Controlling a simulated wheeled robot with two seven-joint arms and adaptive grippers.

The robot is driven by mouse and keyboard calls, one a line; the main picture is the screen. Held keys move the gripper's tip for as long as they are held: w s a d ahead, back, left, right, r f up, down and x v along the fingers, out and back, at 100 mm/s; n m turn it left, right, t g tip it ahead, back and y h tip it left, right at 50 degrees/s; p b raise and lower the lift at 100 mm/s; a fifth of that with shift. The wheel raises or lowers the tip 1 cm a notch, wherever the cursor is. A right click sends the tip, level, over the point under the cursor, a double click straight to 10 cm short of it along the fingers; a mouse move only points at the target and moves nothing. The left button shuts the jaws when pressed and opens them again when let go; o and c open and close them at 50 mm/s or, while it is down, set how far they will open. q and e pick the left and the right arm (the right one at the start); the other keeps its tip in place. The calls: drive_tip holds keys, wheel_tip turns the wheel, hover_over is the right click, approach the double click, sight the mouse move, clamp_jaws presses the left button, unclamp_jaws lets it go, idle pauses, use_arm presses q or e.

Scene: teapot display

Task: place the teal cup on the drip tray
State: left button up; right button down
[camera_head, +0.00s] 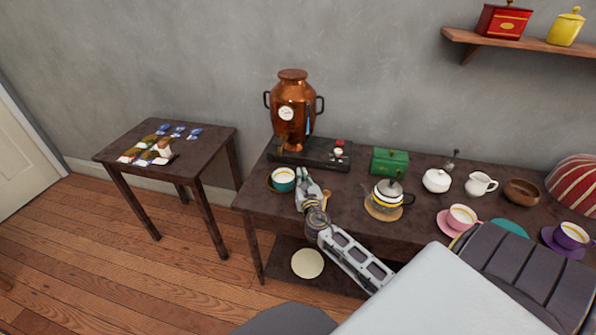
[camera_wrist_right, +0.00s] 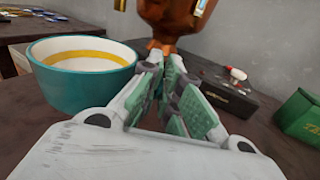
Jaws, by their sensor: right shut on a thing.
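The teal cup (camera_head: 283,180), white inside with a yellow band, is upright at the left end of the dark table, in front of the copper urn (camera_head: 291,105). A brown round rim (camera_head: 270,187) shows around its base. My right gripper (camera_head: 304,182) is at the cup's right side, shut on its handle, which the fingers mostly hide. In the wrist view the cup (camera_wrist_right: 82,72) stands left of the fingers (camera_wrist_right: 160,72). The dark slab under the urn, seemingly the drip tray (camera_head: 322,160), lies behind the cup. My left gripper is not in view.
A green box (camera_head: 390,162), a striped teapot (camera_head: 388,195) on a round mat, a white sugar bowl (camera_head: 436,181) and a pink cup (camera_head: 461,217) stand to the right. A side table (camera_head: 203,150) with cards is at left. A small red-topped item (camera_head: 339,148) sits on the slab.

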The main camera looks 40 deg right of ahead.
drive_tip(key=x, duration=0.6)
drive_tip(key=shift+w+d, duration=0.15)
drive_tip(key=shift+w, duration=0.15)
drive_tip(key=shift+w+d, duration=0.25)
drive_tip(key=shift+w, duration=0.3)
drive_tip(key=shift+w+d, duration=0.1)
drive_tip(key=shift+w, duration=0.1)
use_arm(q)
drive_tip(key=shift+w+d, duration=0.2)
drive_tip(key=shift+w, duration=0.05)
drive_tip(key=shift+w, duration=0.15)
use_arm(e)
drive_tip(key=shift+f+b, duration=0.5)
drive_tip(key=shift+f, duration=0.05)
drive_tip(key=shift+f+b, duration=0.45)
drive_tip(key=shift+f, duration=0.25)
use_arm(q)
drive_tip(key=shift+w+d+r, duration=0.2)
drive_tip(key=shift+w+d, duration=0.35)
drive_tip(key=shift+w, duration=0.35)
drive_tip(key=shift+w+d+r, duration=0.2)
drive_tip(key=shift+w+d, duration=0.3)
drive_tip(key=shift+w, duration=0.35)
use_arm(e)
drive_tip(key=shift+f, duration=0.45)
use_arm(q)
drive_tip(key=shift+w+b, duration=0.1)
drive_tip(key=shift+b, duration=0.2)
use_arm(e)
drive_tip(key=shift+f, duration=0.15)
